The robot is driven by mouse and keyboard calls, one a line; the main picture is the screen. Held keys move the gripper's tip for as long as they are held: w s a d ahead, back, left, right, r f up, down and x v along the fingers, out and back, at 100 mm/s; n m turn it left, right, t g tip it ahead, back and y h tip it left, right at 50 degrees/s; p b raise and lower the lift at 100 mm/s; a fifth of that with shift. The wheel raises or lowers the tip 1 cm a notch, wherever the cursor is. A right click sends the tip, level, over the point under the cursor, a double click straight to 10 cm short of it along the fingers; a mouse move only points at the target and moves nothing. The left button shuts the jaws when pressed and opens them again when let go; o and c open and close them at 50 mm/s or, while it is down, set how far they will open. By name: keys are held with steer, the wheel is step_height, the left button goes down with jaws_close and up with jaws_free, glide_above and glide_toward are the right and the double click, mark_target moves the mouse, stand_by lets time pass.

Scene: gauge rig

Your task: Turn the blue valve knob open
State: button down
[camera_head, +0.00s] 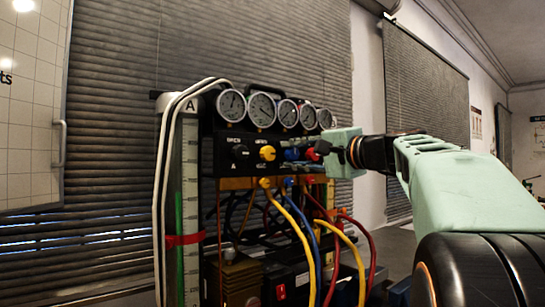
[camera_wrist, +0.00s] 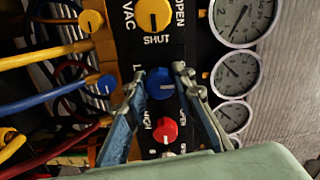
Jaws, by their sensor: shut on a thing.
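The blue valve knob (camera_wrist: 160,83) sits on the black panel between the yellow knob (camera_wrist: 153,14) and the red knob (camera_wrist: 165,130) in the wrist view. A pale mark shows on its face, toward the right. My gripper (camera_wrist: 159,74) has one finger on each side of the blue knob and is shut on it.
Several round gauges (camera_head: 262,109) line the top of the rig. Yellow, blue and red hoses (camera_head: 312,240) hang below the panel. A black knob (camera_head: 241,152) is at the panel's left. A clear column marked A (camera_head: 190,190) stands left of it.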

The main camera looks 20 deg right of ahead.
steer(key=c, duration=1.6)
jaws_free()
steer(key=v, duration=0.7)
steer(key=shift+s, duration=0.2)
steer(key=shift+s+d, duration=0.1)
